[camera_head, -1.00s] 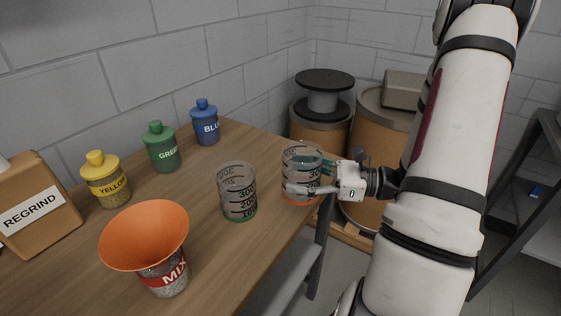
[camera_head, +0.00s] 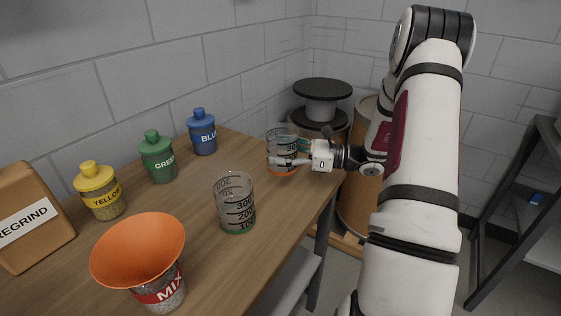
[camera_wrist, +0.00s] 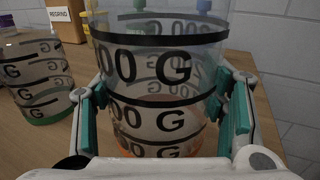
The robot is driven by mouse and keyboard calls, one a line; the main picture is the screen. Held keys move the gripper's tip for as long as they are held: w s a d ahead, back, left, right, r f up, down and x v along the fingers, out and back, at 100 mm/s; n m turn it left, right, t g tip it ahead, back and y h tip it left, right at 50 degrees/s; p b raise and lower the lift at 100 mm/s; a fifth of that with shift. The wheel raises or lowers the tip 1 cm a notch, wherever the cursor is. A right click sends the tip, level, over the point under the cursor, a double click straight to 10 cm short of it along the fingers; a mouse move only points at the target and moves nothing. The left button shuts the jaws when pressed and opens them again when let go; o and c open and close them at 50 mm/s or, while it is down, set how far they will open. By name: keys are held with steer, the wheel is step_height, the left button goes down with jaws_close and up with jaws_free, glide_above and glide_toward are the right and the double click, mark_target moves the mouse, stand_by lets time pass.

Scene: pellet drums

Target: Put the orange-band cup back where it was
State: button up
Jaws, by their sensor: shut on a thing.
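The orange-band cup (camera_head: 282,146) is a clear measuring cup with black markings and an orange base band. It is upright over the far right part of the table in the head view; I cannot tell whether its base touches the top. My gripper (camera_head: 291,161) is shut on it from the right. In the wrist view the cup (camera_wrist: 160,85) fills the space between the teal finger pads and looks empty. A similar clear cup with a green band (camera_head: 236,205) stands on the table, nearer and to the left.
On the wooden table (camera_head: 195,235) stand blue (camera_head: 202,135), green (camera_head: 158,160) and yellow (camera_head: 100,192) bottles along the wall. A REGRIND container (camera_head: 30,220) is at left. An orange funnel (camera_head: 138,250) sits in the MIX container (camera_head: 160,292). Drums (camera_head: 360,205) stand beyond the table.

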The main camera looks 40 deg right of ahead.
steer(key=shift+w+f, duration=0.3)
steer(key=shift+f, duration=1.5)
steer(key=shift+f, duration=0.15)
steer(key=o, duration=1.3)
steer(key=v, duration=1.2)
steer(key=shift+d, duration=0.1)
steer(key=shift+s, duration=0.1)
